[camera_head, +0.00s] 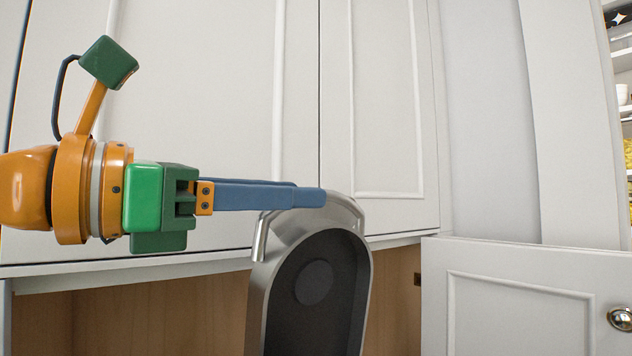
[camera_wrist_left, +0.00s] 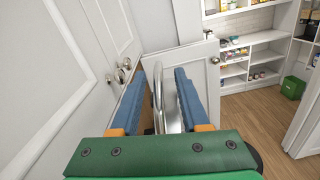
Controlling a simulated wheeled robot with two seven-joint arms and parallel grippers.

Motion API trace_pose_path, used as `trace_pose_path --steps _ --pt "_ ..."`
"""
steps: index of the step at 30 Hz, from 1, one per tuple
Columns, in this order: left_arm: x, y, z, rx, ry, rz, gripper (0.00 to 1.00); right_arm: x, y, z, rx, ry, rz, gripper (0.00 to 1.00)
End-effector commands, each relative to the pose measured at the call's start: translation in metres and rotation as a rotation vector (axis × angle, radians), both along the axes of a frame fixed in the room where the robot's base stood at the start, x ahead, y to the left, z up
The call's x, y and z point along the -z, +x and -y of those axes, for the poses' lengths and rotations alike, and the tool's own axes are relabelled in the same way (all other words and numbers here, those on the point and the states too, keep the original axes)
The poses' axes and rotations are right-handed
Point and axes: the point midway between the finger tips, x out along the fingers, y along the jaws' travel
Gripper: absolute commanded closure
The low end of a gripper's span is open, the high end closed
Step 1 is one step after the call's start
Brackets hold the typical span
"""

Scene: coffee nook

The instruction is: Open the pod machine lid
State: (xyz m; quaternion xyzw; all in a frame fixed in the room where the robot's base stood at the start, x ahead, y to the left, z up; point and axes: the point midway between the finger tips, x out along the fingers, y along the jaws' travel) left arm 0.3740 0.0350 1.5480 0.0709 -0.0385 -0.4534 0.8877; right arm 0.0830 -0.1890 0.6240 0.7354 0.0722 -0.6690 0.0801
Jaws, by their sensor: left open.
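The pod machine lid (camera_head: 257,310) is a silver rounded frame with a dark face and a round disc. It stands steeply raised in the lower middle of the head view. A curved silver handle (camera_head: 345,208) runs over its top. My left gripper (camera_head: 322,198) comes in from the left, with its blue fingers level at the top of the lid, by the handle. In the left wrist view, the silver handle (camera_wrist_left: 158,88) shows between the open fingers (camera_wrist_left: 168,76). Whether a finger touches it I cannot tell. The machine's body is out of view below. My right gripper is not in view.
White cabinet doors (camera_head: 385,100) stand close behind the gripper and lid. A wooden recess (camera_head: 140,312) lies below them. A white door with a round knob (camera_head: 520,295) stands at the lower right. Shelves (camera_wrist_left: 262,55) and open floor show farther off in the wrist view.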

Motion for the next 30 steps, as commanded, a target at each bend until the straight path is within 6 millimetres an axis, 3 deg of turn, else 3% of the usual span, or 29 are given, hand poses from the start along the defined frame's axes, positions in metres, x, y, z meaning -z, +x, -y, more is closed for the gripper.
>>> trace_pose_path --steps 1,6,14,19,30 --pt "-0.004 0.005 0.009 0.002 0.005 -0.001 0.55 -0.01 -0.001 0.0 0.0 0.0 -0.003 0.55" --pt "-0.003 0.019 0.026 0.001 0.001 -0.002 0.55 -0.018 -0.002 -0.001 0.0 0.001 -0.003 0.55" --pt "0.0 0.021 0.029 0.0 0.0 0.0 0.55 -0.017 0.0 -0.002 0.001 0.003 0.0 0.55" --pt "0.0 0.02 0.028 0.0 0.0 0.0 1.0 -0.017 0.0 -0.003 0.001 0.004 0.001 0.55" --pt "-0.001 0.02 0.028 0.0 -0.001 0.001 1.0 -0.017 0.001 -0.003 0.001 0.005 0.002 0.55"
